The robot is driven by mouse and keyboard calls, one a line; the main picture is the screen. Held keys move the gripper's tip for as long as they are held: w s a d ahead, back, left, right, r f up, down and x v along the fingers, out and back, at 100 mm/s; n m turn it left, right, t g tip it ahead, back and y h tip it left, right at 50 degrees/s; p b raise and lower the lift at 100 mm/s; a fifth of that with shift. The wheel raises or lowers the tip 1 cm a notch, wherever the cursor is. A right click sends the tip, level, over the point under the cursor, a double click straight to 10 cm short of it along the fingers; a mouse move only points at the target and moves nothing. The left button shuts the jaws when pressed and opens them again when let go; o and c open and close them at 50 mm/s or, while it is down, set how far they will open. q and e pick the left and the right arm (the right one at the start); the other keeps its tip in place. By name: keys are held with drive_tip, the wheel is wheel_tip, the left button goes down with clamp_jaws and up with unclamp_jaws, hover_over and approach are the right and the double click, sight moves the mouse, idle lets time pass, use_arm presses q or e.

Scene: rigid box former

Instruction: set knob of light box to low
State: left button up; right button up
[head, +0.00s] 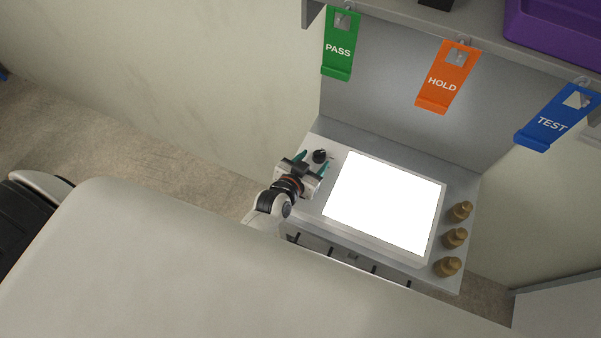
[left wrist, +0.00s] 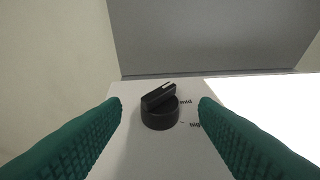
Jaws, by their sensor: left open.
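The light box (head: 383,204) has a bright, lit white panel and stands on the grey bench. Its black knob (head: 320,156) is at the panel's upper left; in the left wrist view the knob (left wrist: 159,112) sits centred between my fingers. The knob's raised bar slants, with a white mark at its upper right end, pointing above the printed "mid". The "high" label shows lower right; I cannot see a "low" label. My left gripper (head: 309,165) is open, its green fingers on either side of the knob with gaps, not touching it. My right gripper is not in view.
Several brass-coloured knobbed pieces (head: 455,238) stand along the bench's right side. Green PASS (head: 338,45), orange HOLD (head: 446,78) and blue TEST (head: 556,118) tags hang from the shelf above. A purple bin (head: 555,35) sits on that shelf. A grey back panel stands behind the light box.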

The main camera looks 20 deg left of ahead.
use_arm(q)
drive_tip(key=b+v, duration=0.1)
drive_tip(key=v, duration=0.7)
drive_tip(key=shift+s+f, duration=0.15)
drive_tip(key=shift+s, duration=0.05)
drive_tip(key=shift+s+a+r, duration=0.1)
drive_tip(key=shift+s+r, duration=0.2)
drive_tip(key=shift+s, duration=0.05)
drive_tip(key=shift+c, duration=0.2)
